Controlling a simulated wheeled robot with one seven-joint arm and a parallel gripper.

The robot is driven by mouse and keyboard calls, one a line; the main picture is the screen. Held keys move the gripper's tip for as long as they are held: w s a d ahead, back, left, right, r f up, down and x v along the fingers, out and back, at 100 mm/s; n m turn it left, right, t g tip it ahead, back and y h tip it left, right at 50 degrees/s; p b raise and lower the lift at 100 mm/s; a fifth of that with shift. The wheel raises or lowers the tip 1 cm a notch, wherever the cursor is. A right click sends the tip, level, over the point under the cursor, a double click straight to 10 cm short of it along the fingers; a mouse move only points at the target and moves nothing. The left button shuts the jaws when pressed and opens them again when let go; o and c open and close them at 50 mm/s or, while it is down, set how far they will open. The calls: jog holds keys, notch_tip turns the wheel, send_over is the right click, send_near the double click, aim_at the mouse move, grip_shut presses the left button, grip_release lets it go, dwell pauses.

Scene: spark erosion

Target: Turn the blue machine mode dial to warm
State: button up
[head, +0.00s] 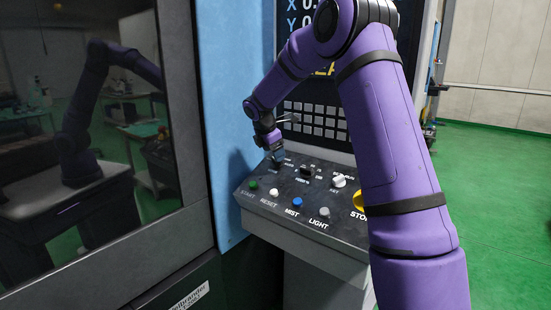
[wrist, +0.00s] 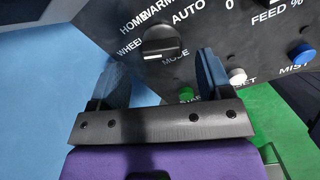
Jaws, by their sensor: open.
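The mode dial (wrist: 160,40) is a dark round knob on the black control panel, above the word MODE in the wrist view. HOME, WARM, AUTO and WHEEL are printed around it. A short pale mark shows on its lower-left part; I cannot tell for sure which word it points to. My gripper (wrist: 161,62) is open, with one blue finger on each side of the dial; I cannot tell whether they touch it. In the head view my gripper (head: 277,157) is at the panel's far left corner and hides most of the dial.
The panel (head: 300,185) also carries a black knob (head: 308,171), a white knob (head: 339,181), green START (head: 253,184), white RESET (head: 273,191), blue MIST (head: 297,202) and grey LIGHT (head: 324,212) buttons, and a yellow STOP (head: 358,201). A blue machine wall (head: 222,120) stands close left.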

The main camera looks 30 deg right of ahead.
jog(key=shift+x, duration=1.65)
jog(key=c, duration=0.9)
